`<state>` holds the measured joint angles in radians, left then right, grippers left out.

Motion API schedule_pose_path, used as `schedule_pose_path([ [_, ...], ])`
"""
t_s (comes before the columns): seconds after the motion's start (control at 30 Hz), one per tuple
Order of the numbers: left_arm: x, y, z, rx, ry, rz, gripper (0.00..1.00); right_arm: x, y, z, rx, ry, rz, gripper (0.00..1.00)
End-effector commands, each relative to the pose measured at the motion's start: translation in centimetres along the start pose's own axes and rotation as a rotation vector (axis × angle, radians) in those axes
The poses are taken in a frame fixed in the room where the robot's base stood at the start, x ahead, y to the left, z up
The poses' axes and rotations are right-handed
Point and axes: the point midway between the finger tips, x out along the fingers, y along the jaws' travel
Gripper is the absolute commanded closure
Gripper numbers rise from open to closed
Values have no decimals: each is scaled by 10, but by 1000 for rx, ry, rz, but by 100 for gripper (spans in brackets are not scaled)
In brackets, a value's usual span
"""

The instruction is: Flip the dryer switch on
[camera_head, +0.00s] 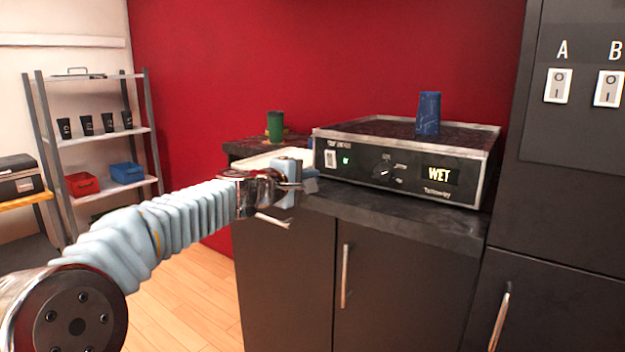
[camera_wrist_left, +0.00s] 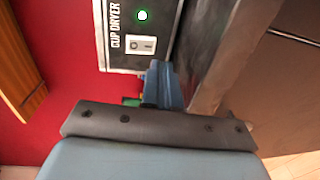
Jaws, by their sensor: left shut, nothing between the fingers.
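The cup dryer (camera_head: 400,165) is a dark box with a metal rim on the counter; its display reads WET. Its white rocker switch (camera_head: 330,159) is at the left end of the front panel, next to a small green light (camera_head: 347,160). In the left wrist view the switch (camera_wrist_left: 141,46) shows just beyond the fingertips, below the lit green light (camera_wrist_left: 142,15). My left gripper (camera_head: 290,180) is shut and empty, in front of and slightly left of the panel. Its blue fingers (camera_wrist_left: 160,80) point toward the switch; I cannot tell if they touch it. My right gripper is not in view.
A blue cup (camera_head: 428,113) stands on the dryer. A green cup (camera_head: 275,125) stands behind on the counter (camera_head: 400,217). A dark cabinet with switches A (camera_head: 558,86) and B (camera_head: 609,88) rises at right. A shelf (camera_head: 95,139) with cups and bins is at left.

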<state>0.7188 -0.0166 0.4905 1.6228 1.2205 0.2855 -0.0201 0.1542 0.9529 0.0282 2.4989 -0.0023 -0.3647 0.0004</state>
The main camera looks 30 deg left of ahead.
Motion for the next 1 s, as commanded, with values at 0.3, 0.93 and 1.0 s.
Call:
schedule_pose_path([
  [0.3,-50,-20,0,0,1,-2,100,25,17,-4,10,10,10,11],
  [0.93,-82,-25,0,-2,0,-3,100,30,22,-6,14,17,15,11],
  [1.0,-82,-25,0,-2,0,-3,100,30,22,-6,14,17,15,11],
])
